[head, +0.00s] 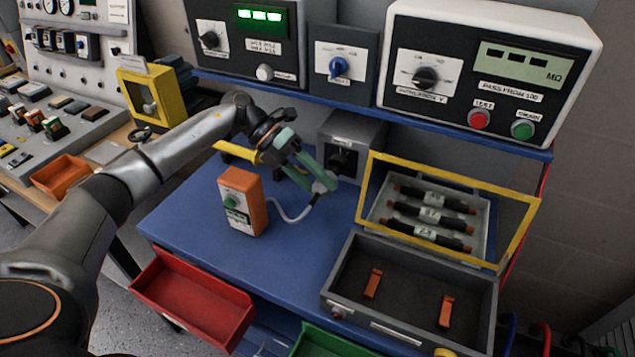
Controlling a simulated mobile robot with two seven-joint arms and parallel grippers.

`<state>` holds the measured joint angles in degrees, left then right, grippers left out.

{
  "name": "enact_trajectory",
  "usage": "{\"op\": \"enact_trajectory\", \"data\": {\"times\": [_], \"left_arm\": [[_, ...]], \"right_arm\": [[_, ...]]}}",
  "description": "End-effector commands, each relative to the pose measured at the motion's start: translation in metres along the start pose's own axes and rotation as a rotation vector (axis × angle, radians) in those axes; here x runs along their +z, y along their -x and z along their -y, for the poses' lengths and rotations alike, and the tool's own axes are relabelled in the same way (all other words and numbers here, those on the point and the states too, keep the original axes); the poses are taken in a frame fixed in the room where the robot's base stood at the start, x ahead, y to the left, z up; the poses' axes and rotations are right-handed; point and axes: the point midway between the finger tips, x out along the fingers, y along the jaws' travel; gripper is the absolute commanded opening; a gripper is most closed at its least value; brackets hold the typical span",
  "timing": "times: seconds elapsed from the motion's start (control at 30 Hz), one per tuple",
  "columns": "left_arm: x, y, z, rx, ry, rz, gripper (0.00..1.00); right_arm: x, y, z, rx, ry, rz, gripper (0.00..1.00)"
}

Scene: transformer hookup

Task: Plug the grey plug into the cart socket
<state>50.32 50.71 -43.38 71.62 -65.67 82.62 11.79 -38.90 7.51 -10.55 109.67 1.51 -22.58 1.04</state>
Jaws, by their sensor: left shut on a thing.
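My left gripper (322,184) has green fingers and is shut on the grey plug (317,198), above the blue cart top. The fingers hide most of the plug. A light grey cable (292,219) runs from the plug to an orange box (243,202) with a green button, standing on the cart. The cart socket appears to be the grey box (352,130) with a dark recess, at the back of the cart top. The plug is in front of it and to its left, apart from the recess as far as I can tell. My right gripper is not in view.
A yellow-framed case (534,222) with several dark fuses stands right of the socket. In front is a grey open box (487,310) with two orange clips. Meters stand on the blue shelf (455,137) above. A red bin (192,300) hangs at the front. The cart's front-middle is clear.

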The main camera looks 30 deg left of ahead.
Motion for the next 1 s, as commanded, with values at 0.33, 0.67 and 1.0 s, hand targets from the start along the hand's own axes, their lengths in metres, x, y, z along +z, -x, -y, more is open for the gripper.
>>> {"op": "enact_trajectory", "data": {"times": [0.33,0.67,1.0], "left_arm": [[0.008,0.000,0.000,-0.001,-0.002,0.000,0.00],[0.015,0.000,0.000,-0.001,-0.001,0.001,0.00],[0.023,0.000,0.000,-0.001,-0.002,0.001,0.00]], "right_arm": [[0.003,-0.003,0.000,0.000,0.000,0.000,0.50],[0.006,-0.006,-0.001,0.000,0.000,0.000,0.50],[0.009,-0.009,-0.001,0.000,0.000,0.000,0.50]]}}
